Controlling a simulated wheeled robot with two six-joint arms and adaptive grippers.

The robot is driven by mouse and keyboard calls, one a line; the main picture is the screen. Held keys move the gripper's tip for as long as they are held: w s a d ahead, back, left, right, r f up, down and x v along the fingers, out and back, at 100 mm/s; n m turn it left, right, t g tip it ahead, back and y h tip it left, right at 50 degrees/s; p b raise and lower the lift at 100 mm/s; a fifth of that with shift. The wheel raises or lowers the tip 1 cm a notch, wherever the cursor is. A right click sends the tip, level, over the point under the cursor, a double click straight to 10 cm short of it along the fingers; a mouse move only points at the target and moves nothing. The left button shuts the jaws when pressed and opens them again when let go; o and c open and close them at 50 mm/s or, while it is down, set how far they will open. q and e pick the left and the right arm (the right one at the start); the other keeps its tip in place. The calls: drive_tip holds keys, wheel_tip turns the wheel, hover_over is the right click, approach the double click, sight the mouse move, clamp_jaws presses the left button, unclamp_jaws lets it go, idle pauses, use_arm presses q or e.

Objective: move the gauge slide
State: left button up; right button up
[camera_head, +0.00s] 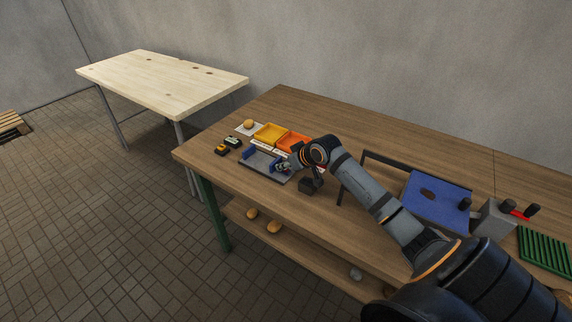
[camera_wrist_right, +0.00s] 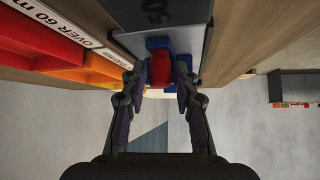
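The gauge (camera_head: 262,171) is a grey plate with blue upright parts, lying near the left end of the brown workbench in the head view. In the right wrist view, a red piece (camera_wrist_right: 161,70) sits in a blue piece (camera_wrist_right: 157,44) on the grey gauge, near a dark face marked 50. My right gripper (camera_wrist_right: 160,82) has its two fingers apart, one on each side of the red and blue pieces. A gap shows at the left finger; contact at the right finger is unclear. In the head view my right gripper (camera_head: 285,167) is at the gauge's right part. My left gripper is not in view.
A yellow tray (camera_head: 270,133) and an orange tray (camera_head: 291,142) stand behind the gauge. A potato (camera_head: 249,124) and small yellow-black items (camera_head: 222,150) lie to its left. A dark frame and blue panel (camera_head: 437,200) stand farther right. The bench front is clear.

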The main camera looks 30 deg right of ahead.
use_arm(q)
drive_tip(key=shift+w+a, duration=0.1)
use_arm(e)
drive_tip(key=shift+c, duration=0.5)
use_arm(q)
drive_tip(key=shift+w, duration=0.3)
use_arm(e)
clamp_jaws()
drive_tip(key=w, duration=0.1)
drive_tip(key=w+a, duration=0.1)
drive_tip(key=w, duration=0.1)
drive_tip(key=w+a, duration=0.1)
drive_tip(key=w, duration=0.1)
drive_tip(key=shift+w+a+r, duration=0.1)
drive_tip(key=shift+w+a, duration=0.05)
drive_tip(key=shift+w, duration=0.05)
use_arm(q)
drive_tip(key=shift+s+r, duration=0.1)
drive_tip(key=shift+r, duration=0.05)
use_arm(e)
drive_tip(key=shift+r, duration=0.1)
drive_tip(key=shift+o, duration=0.5)
unclamp_jaws()
